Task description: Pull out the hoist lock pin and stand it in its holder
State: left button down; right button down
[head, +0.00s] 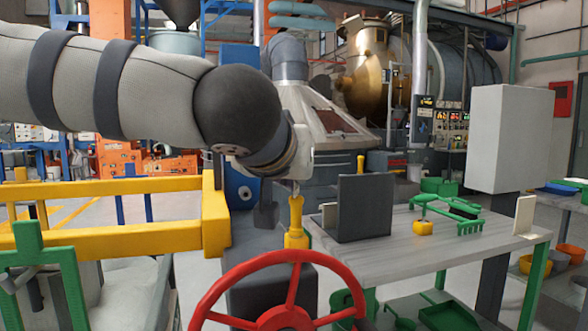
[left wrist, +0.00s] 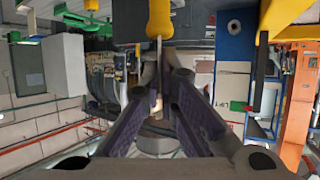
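A pin-like part with a yellow handle (head: 296,216) stands upright behind the red handwheel in the head view. A thin metal shaft shows at the handle's upper end. In the left wrist view the yellow handle (left wrist: 160,18) is at the top edge, and its shaft runs down toward my left fingers. My left gripper (left wrist: 162,66) has its two fingers close together, near the shaft. Whether they grip it cannot be told. In the head view my own wrist mostly hides this gripper. The pin's holder cannot be made out for sure. My right gripper is not in view.
The red handwheel (head: 290,318) is in front. A yellow rail (head: 110,238) is at left. The grey table (head: 400,255) at right bears a dark upright panel (head: 364,208), a green rake-like tool (head: 465,226) and a small yellow object (head: 423,228). Another yellow handle (head: 360,165) shows behind the panel.

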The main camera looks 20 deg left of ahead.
pick_arm(q)
jog(key=c, duration=1.7)
grip_release()
jog(key=v, duration=1.2)
jog(key=shift+s, duration=0.1)
jog(key=shift+f, duration=0.1)
